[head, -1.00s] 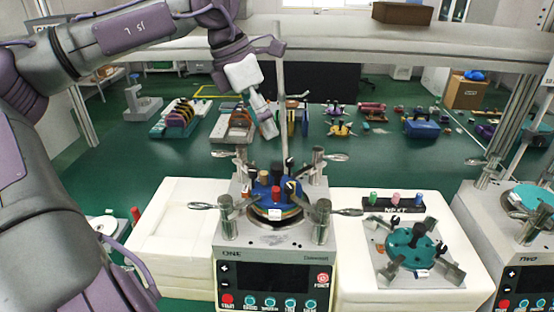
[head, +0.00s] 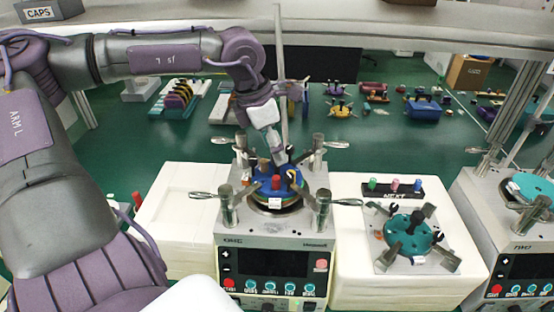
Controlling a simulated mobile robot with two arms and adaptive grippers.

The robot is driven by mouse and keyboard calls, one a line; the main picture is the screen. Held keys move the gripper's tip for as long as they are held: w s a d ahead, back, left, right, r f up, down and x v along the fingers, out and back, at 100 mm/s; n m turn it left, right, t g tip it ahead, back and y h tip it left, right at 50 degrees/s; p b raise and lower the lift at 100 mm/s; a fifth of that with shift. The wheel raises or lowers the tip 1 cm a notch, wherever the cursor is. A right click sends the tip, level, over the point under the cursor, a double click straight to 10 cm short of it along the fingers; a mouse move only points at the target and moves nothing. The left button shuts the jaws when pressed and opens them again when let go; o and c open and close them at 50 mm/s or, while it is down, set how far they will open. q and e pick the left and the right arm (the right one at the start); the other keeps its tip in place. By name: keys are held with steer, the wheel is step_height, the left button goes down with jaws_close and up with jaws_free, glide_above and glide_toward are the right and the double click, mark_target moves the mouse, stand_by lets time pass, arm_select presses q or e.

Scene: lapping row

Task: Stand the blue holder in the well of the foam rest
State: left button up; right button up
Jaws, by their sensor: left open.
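The blue holder (head: 288,186) sits on the round plate of the middle machine marked ONE, between its upright metal posts. It carries small knobs, one red and one tan. My left gripper (head: 281,157) is directly above the holder, pointing down, its fingertips at or close to the holder's top. It is open; whether it touches the holder I cannot tell. A white foam block (head: 180,215), which looks like the foam rest, stands left of the machine with a shallow recess outlined on top; I see nothing blue in it. My right gripper is not in view.
Right of the machine, a white block (head: 350,255) bears a teal holder (head: 408,236) on a plate and a NEXT rack (head: 393,190) with coloured pegs. Metal posts with levers (head: 318,205) crowd around the blue holder. Another machine (head: 515,225) stands at far right.

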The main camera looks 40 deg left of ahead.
mark_target(277, 168)
arm_select(q)
steer(key=shift+x, duration=1.45)
steer(key=shift+c, duration=0.4)
jaws_close()
steer(key=shift+r, duration=0.1)
